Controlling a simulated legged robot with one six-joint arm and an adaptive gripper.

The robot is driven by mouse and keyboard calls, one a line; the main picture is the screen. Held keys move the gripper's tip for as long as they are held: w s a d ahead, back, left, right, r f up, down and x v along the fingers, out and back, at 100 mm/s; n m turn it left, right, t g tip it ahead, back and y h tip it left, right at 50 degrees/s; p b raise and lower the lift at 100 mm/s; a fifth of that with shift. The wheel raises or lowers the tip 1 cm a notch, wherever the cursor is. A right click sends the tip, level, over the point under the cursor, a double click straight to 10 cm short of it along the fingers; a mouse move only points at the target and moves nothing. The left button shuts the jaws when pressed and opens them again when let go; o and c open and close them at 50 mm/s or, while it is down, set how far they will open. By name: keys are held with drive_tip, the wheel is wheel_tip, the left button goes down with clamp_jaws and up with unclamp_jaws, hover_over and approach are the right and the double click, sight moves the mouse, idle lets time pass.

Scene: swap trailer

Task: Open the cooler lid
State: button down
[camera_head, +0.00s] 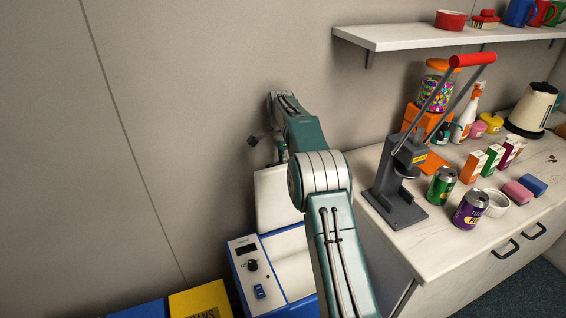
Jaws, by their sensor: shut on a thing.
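The cooler (240,283) is a blue and white box low in the picture, with a dark display, a knob and a blue switch on its panel. Its white lid (272,195) stands raised, steeply tilted up near the wall behind the box. My gripper (264,148) is at the lid's upper edge and is shut on it. The fingertips are small and partly hidden by my green and white arm, which also covers the right part of the cooler and lid.
A counter (440,235) on the right holds a lever press (400,190), cans (470,209), small cartons, sponges, a candy dispenser (437,88) and a kettle (532,110). A shelf (430,37) with mugs hangs above. Yellow (203,300) and blue boxes lie left of the cooler.

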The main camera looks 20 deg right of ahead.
drive_tip(key=c, duration=0.7)
unclamp_jaws()
drive_tip(key=shift+r, duration=0.1)
drive_tip(key=r, duration=0.7)
drive_tip(key=shift+w+r, duration=0.1)
drive_tip(key=shift+w, duration=0.2)
drive_tip(key=shift+c, duration=0.2)
